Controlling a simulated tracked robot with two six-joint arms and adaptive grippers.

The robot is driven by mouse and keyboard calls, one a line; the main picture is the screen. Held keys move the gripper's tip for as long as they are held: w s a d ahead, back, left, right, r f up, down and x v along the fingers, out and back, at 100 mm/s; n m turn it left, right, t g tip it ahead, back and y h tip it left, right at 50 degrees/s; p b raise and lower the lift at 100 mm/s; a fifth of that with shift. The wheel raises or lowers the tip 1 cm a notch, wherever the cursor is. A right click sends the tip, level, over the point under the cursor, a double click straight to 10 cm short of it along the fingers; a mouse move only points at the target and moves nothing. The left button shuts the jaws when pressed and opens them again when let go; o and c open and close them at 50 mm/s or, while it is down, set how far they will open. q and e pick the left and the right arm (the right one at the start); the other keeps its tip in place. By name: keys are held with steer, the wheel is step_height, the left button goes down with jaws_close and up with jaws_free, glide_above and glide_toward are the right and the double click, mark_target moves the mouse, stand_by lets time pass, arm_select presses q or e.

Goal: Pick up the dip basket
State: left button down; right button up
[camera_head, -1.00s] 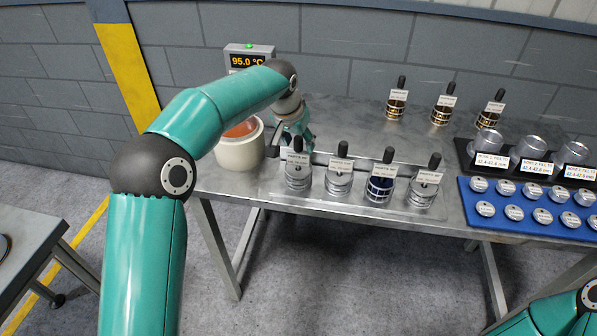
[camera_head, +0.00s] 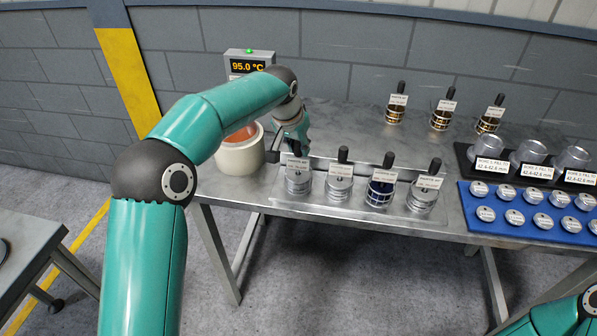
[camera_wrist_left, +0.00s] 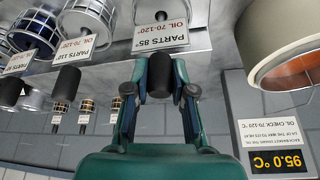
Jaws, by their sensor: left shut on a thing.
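The dip baskets are metal cylinders with upright black handles and white tags, standing in a front row on the bench. The leftmost dip basket (camera_head: 298,183) is silver-grey and stands upright on the bench. Its tag (camera_wrist_left: 161,34) reads PARTS 85° in the left wrist view. My left gripper (camera_head: 295,147) is over this basket, shut on its black handle (camera_wrist_left: 159,84), with a finger on each side in the left wrist view. The gripper partly hides the handle in the head view. My right gripper is out of view; only part of my right arm shows at lower right.
A cream pot (camera_head: 240,157) with an orange inside stands left of the basket, before a 95.0 °C display (camera_head: 247,66). A second dip basket (camera_head: 339,188) stands close on the right. A blue tray (camera_head: 530,232) lies further right. The bench's middle back is clear.

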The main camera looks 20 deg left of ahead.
arm_select(q)
steer(key=shift+r, duration=0.35)
